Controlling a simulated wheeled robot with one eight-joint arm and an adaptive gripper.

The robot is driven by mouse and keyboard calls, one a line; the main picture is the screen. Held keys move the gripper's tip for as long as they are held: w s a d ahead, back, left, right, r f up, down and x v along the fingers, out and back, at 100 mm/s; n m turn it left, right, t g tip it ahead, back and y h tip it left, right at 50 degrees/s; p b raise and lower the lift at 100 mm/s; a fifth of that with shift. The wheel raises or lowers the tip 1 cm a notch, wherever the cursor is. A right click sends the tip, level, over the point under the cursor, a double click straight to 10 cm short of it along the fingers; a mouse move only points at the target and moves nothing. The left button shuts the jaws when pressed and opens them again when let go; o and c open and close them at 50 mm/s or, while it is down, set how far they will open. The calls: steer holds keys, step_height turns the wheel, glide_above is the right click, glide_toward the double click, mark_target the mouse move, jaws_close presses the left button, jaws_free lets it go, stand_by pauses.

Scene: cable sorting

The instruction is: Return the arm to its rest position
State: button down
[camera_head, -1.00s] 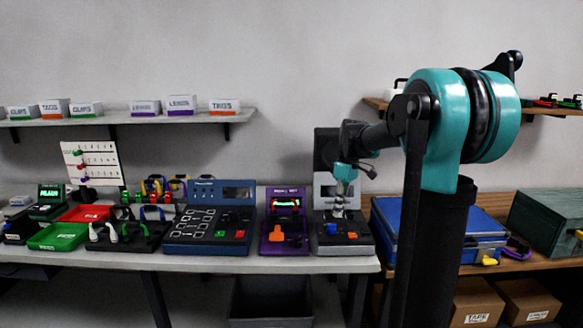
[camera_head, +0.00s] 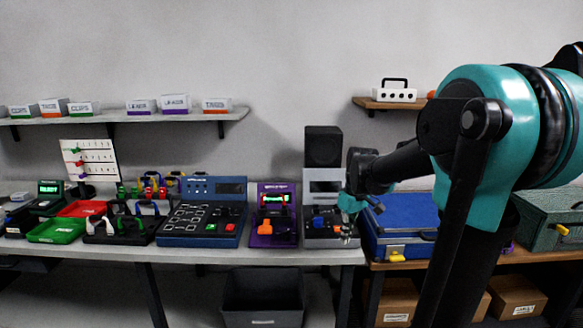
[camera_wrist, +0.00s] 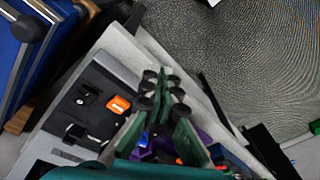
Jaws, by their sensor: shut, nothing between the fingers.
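My arm stands at the right of the head view, with its large teal joint nearest the camera. My gripper (camera_head: 350,232) hangs at the front right end of the light grey bench, beside the grey and black device (camera_head: 325,243). In the wrist view my gripper (camera_wrist: 165,92) points past that device (camera_wrist: 90,100), which has an orange button. Its fingers are shut with nothing held between them. The fingertips look apart from the device and above the bench edge.
A blue case (camera_head: 405,215) lies on the wooden bench just right of my gripper. A purple device (camera_head: 273,222) and a dark blue panel (camera_head: 203,217) stand left. A dark bin (camera_head: 262,297) sits below the bench. Upper shelves (camera_head: 130,118) hold labelled boxes.

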steer(key=s+d+f+m+t, duration=0.1)
steer(key=s+f+m+t, duration=0.1)
steer(key=s+f, duration=0.4)
steer(key=s+d+f+m+t+h, duration=0.1)
steer(key=s+f+m, duration=0.4)
steer(key=s, duration=0.5)
steer(key=shift+s+d+f+t, duration=0.2)
steer(key=shift+d+f+t, duration=0.15)
steer(key=shift+f, duration=0.35)
